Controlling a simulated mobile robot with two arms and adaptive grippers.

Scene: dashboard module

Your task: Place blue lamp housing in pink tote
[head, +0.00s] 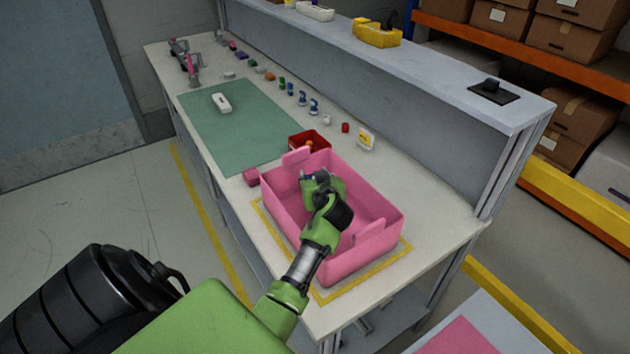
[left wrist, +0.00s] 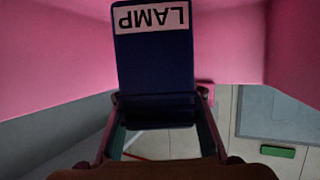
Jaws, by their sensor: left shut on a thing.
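The blue lamp housing (left wrist: 152,62) fills the middle of the left wrist view, with a white label reading LAMP upside down. My left gripper (left wrist: 160,98) is shut on it, one finger on each side. In the head view my left gripper (head: 309,180) is over the pink tote (head: 358,262), within its outline, and mostly hides the housing. Pink walls (left wrist: 50,50) surround the housing in the left wrist view. I cannot tell whether the housing touches the tote's floor. My right gripper is not in view.
The tote stands in a yellow outline on the workbench (head: 452,222). A red bin (head: 309,138) is just behind it, and a pink block (head: 251,177) is at its left. A green mat (head: 240,130) with a white part (head: 221,102) lies farther back. Small parts line the bench's back.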

